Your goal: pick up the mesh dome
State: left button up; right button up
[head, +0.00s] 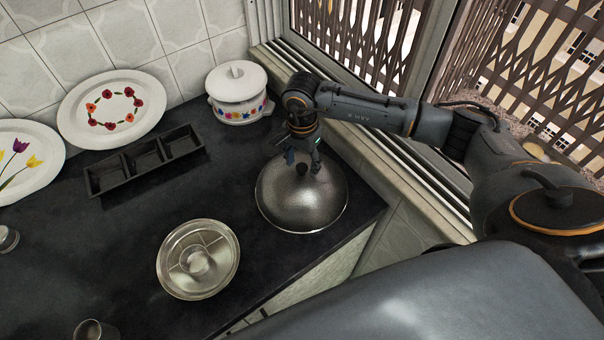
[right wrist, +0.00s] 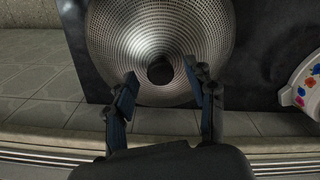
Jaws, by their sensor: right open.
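The mesh dome (head: 310,205) is a round silver cover with a dark knob on top. It sits on the black counter near the front right edge in the head view. My right gripper (head: 303,165) is right above it, with its fingers around or just over the knob. In the right wrist view the mesh dome (right wrist: 190,35) fills the upper middle, and its dark knob (right wrist: 160,71) shows between and slightly beyond the fingertips of my open right gripper (right wrist: 160,85). I cannot tell whether the fingers touch the knob. My left gripper is not seen.
A white lidded pot (head: 240,105) with flowers stands behind the dome by the window. A round divided metal dish (head: 170,262) lies to the left. A black three-part tray (head: 125,182), two flowered plates (head: 137,85) and steel tumblers (head: 88,331) are farther left. The window frame is close on the right.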

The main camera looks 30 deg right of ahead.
jog(key=shift+f, duration=0.25)
jog(key=shift+r, duration=0.1)
grip_shut()
jog(key=shift+w, duration=0.1)
